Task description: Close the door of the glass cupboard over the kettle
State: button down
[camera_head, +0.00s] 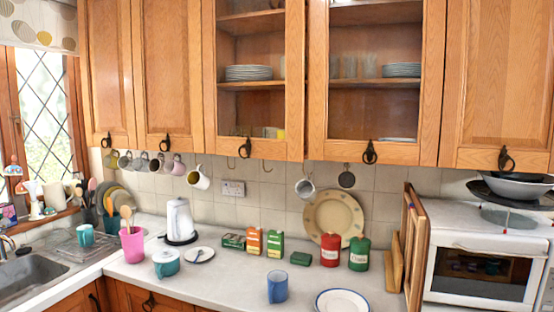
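The glass cupboard door (296,90) hangs in the upper row, above and to the right of the white kettle (180,220). It has a wooden frame, a glass pane and a dark ring handle (244,148) on its bottom rail. White plates (248,73) show behind the pane. I see no clear gap around the door, so I cannot tell whether it is slightly ajar. A second glass door (434,80) is to its right, with its own dark handle (369,152). The kettle stands upright on the counter. My gripper is not in view.
Mugs (199,178) hang under the cupboards. The counter (225,284) holds a pink pot (132,245), a teal pot (166,263), a blue mug (277,287), tins (330,250) and a plate (342,302). A white oven (480,268) stands right. The space before the upper doors looks clear.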

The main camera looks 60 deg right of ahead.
aim_at(292, 148)
jog(key=i, duration=0.9)
jog(key=z, duration=0.05)
